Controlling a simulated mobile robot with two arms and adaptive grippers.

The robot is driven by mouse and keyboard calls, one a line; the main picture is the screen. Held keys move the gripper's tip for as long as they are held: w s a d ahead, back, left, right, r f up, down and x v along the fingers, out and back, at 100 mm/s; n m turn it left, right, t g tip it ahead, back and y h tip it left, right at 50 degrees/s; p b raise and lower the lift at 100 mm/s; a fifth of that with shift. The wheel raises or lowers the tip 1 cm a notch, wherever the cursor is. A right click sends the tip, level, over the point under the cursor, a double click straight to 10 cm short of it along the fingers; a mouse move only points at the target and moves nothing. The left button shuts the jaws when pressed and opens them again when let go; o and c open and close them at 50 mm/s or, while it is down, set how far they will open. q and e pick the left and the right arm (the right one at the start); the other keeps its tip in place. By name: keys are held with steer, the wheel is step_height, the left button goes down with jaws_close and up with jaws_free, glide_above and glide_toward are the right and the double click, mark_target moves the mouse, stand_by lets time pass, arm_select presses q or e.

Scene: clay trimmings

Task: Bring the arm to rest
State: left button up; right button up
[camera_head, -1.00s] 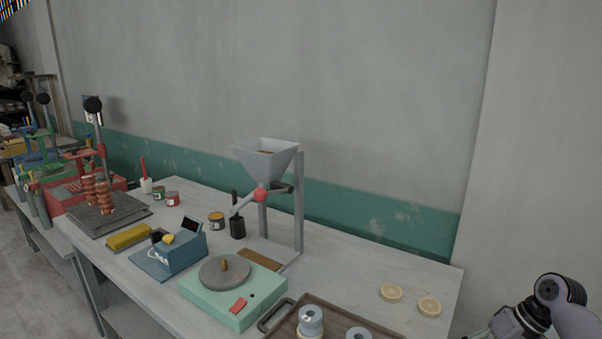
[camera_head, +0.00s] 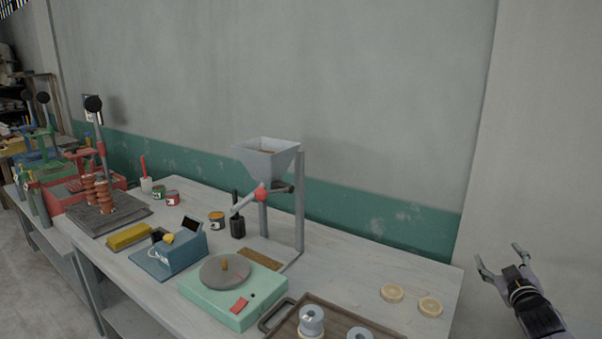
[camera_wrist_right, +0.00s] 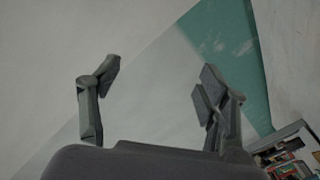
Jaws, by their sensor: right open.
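My right gripper (camera_head: 502,263) is at the lower right of the head view, beside the right end of the table and in front of the grey wall. Its two fingers are spread apart with nothing between them. In the right wrist view the open fingers (camera_wrist_right: 158,85) face the bare wall, with part of the table scene at the lower right corner. My left gripper is in neither view.
The table's back right is mostly bare.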

steer(key=s+a+f+g+y, duration=0.1)
steer(key=s+a+f+g, duration=0.35)
steer(key=f, duration=0.95)
steer(key=s+a+f+m+g, duration=0.1)
steer(key=s+a+f, duration=0.1)
steer(key=s+f, duration=0.9)
steer(key=s+a+f+g+y, duration=0.1)
steer(key=s+a+f+g, duration=0.15)
steer(key=f, duration=1.45)
steer(key=s+a+f+g, duration=0.2)
steer(key=s+a+f, duration=0.4)
steer(key=s, duration=0.9)
steer(key=s+a+f+g+y, duration=0.1)
steer(key=s+a+f+g, duration=0.2)
steer(key=s, duration=1.2)
steer(key=s+a+f+m+g, duration=0.1)
steer(key=s+a+f+g, duration=0.2)
steer(key=s+a+f, duration=0.6)
steer(key=s+f, duration=0.4)
steer(key=s, duration=0.3)
steer(key=shift+y, duration=0.4)
